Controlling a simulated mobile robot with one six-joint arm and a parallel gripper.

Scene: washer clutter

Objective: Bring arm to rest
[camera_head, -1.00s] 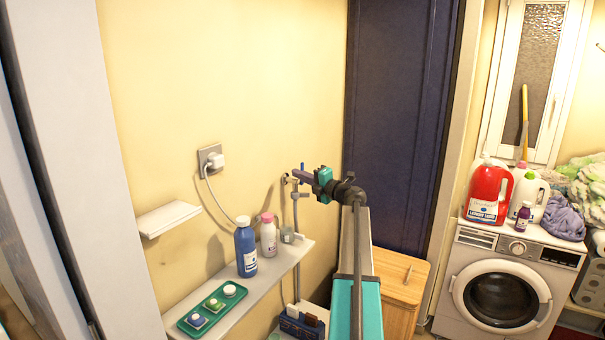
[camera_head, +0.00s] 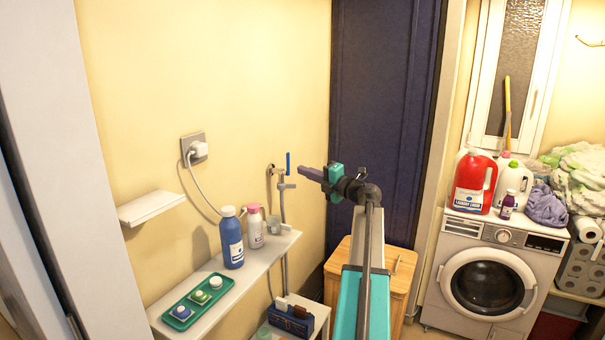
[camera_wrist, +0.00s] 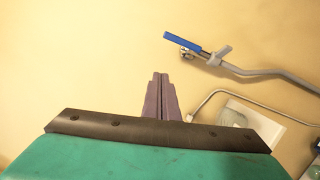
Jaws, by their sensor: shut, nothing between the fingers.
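My gripper (camera_head: 312,173) is at the end of my raised arm, near the middle of the head view. It points left toward the yellow wall. Its purple fingers are together with nothing between them. In the wrist view the closed fingers (camera_wrist: 162,98) point at the bare wall. A grey pipe with a blue-handled valve (camera_head: 288,165) is on the wall to the left of the fingertips. The blue handle also shows in the wrist view (camera_wrist: 183,42), above and right of the fingers and apart from them.
A wall shelf (camera_head: 262,258) holds a blue bottle (camera_head: 231,240), a pink-capped bottle (camera_head: 255,228) and a green tray (camera_head: 214,303). A small upper shelf (camera_head: 150,207) is empty. A wooden cabinet (camera_head: 402,280) stands beside my arm. A washer (camera_head: 447,250) with detergent bottles stands right.

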